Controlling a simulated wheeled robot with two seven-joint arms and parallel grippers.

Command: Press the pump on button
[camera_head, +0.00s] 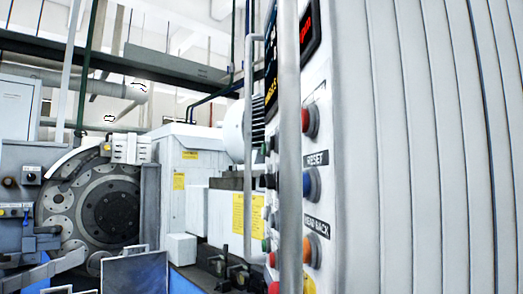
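A control panel (318,75) stands at the centre right, seen at a steep angle. It carries a red button (310,121), a blue button (311,183) with a RESET label (316,159) above it, and an orange button (312,250) with a HEAD BACK label (316,226) above it. Left of a vertical metal bar (289,150), a small green button (266,245) and a small red button (272,259) show. No pump on label is readable, so I cannot tell which button it is. The bar hides part of the panel. Neither gripper is in view.
A ribbed grey cover (430,150) fills the right side. A large round grinder wheel head (110,210) stands at the left. White machine housings (190,165) with yellow labels stand in the middle. A dark beam (110,60) and pipes run overhead.

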